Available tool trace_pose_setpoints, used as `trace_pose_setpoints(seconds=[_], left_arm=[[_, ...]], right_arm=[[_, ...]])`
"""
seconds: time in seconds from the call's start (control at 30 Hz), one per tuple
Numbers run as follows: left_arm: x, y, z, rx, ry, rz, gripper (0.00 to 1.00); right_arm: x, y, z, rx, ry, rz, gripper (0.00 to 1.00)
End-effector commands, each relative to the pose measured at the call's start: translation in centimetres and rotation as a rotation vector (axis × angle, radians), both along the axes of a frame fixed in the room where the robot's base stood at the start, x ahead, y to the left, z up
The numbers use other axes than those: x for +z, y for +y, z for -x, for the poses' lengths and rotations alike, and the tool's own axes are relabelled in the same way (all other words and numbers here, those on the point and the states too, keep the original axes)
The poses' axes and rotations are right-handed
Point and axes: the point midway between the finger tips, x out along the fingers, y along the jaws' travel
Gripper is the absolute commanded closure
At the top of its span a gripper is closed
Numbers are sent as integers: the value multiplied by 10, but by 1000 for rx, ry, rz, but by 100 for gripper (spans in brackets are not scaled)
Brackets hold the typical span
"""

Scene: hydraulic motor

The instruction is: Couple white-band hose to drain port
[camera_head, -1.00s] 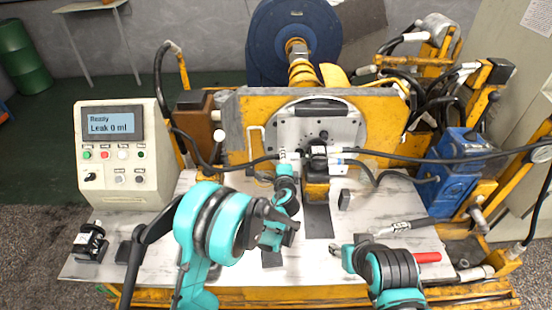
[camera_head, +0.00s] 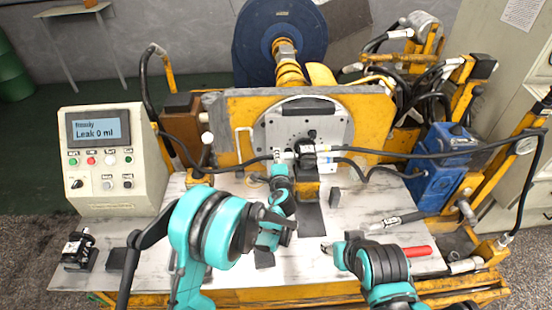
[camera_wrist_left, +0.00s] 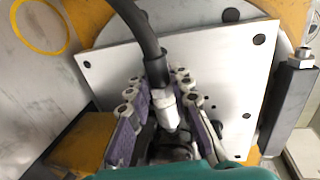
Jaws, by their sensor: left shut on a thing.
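The black motor (camera_head: 307,147) sits on a yellow block in front of the round plate. My left gripper (camera_head: 281,158) is at the motor's left side, partly hidden by my own arm. The left wrist view shows its purple-padded fingers (camera_wrist_left: 165,112) shut on a black hose (camera_wrist_left: 138,32) with a pale metal end fitting (camera_wrist_left: 166,110). The fitting points at dark parts low in that view; I cannot tell whether it is seated. My right gripper (camera_head: 329,249) is low over the bench, apart from the motor.
The control box (camera_head: 115,150) at left reads "Leak 0 ml". More black hoses (camera_head: 420,153) run right from the motor past a blue block (camera_head: 443,165).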

Motion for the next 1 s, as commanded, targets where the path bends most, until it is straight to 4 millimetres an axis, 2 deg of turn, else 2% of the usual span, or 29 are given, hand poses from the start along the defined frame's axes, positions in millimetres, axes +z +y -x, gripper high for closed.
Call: trace_pose_setpoints(seconds=[0.53, 1.0], left_arm=[[0, -1, 0, 0, 0, 0, 100], [0, -11, 0, 0, 1, -1, 100]], right_arm=[[0, 0, 0, 0, 0, 0, 55], [0, 0, 0, 0, 0, 0, 55]])
